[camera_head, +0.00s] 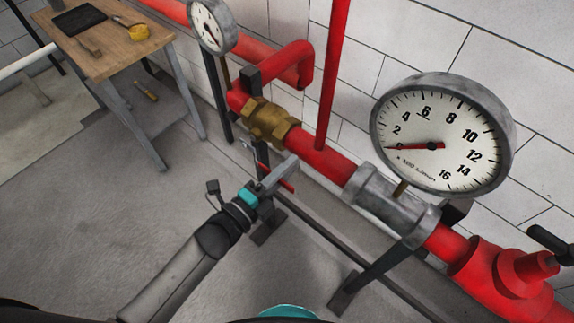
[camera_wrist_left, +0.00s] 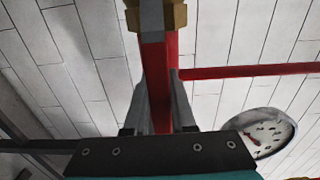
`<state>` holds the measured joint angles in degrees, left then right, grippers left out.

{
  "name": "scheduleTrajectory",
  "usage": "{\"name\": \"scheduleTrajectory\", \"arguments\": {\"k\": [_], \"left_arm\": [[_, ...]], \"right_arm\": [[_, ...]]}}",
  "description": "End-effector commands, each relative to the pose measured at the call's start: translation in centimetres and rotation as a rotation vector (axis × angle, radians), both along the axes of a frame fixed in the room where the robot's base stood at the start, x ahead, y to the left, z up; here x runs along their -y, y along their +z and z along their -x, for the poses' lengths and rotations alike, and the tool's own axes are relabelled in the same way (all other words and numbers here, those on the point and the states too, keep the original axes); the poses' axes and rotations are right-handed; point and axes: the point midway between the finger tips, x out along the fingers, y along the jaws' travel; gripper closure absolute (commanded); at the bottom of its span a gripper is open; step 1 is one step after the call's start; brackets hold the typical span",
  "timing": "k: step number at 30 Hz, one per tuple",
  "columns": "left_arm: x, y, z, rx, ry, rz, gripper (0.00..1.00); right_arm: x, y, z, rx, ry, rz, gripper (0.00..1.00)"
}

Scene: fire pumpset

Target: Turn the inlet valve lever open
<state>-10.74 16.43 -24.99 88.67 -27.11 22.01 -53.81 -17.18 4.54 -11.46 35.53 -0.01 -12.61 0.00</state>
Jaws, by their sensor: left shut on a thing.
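The inlet valve is a brass body (camera_head: 268,121) in the red pipe. Its lever (camera_head: 287,184) is a thin red bar, partly hidden by my left gripper (camera_head: 283,172) in the head view. In the left wrist view the red lever (camera_wrist_left: 158,60) runs from the brass fitting (camera_wrist_left: 178,16) at the top down between the two grey fingers of my left gripper (camera_wrist_left: 159,92). The left gripper is shut on the lever, just below and in front of the pipe. My right gripper is not in view.
A large pressure gauge (camera_head: 442,133) stands over the pipe at right, a smaller one (camera_head: 212,25) at upper left. A vertical red pipe (camera_head: 332,75) rises beside the valve. Dark supports (camera_head: 375,270) stand below. A wooden table (camera_head: 100,45) is at upper left. The floor at left is open.

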Motion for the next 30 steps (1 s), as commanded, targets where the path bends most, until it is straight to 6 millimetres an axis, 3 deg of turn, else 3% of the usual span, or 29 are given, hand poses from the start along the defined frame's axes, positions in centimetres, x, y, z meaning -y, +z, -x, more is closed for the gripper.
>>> {"name": "scheduleTrajectory", "arguments": {"k": [9,10,18,30], "left_arm": [[0.02,0.29,-0.08,0.001,0.000,0.011,1.00],[0.02,0.30,-0.08,0.002,0.000,0.010,0.76],[0.02,0.23,-0.08,0.002,0.000,0.007,0.46],[-0.03,0.12,0.00,0.001,0.000,0.004,0.46]], "right_arm": [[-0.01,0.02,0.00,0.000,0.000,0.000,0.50],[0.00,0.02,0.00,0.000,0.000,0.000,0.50],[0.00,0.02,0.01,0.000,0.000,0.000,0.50],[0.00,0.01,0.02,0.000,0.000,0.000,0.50]]}}
